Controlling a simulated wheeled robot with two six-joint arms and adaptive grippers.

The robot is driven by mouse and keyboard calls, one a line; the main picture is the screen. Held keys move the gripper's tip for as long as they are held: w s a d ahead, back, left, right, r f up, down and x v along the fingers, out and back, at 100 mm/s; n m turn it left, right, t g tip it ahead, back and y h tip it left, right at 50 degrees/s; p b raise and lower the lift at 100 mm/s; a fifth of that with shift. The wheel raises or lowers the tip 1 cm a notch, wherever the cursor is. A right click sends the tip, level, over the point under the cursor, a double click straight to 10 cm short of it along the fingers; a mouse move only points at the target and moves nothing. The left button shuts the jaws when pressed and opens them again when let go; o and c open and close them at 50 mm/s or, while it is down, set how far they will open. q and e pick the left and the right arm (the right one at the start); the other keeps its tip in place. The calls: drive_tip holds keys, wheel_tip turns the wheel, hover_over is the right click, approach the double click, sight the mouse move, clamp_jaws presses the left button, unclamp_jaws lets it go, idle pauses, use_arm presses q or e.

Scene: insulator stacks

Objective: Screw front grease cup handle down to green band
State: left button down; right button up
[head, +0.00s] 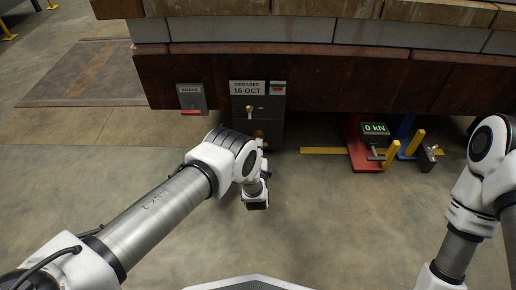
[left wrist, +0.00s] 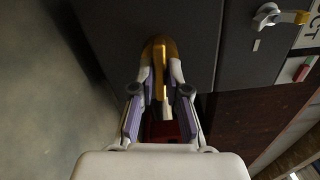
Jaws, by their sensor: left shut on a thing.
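The front grease cup (head: 258,134) is a brass, rounded piece low on the front of a dark grey box. In the left wrist view its brass handle (left wrist: 160,48) sits between my left fingers. My left gripper (left wrist: 160,68) is shut on it, one finger on each side. In the head view my left wrist covers most of the cup and the gripper. I cannot make out a green band on the cup. My right arm is at the right edge, and its gripper does not show.
The grey box (head: 270,104) carries a "GREASED 16 OCT" plate (head: 247,87), a red-green tag (head: 278,87) and a small lever valve (head: 249,111). A brake box (head: 191,98) hangs left. A red stand (head: 359,150) with a "0 kN" display is right. Floor in front is clear.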

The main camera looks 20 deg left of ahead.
use_arm(q)
drive_tip(key=shift+m, duration=1)
use_arm(e)
drive_tip(key=shift+f, duration=0.1)
use_arm(q)
drive_tip(key=c, duration=1.2)
unclamp_jaws()
drive_tip(key=v, duration=1.2)
drive_tip(key=shift+r, duration=0.1)
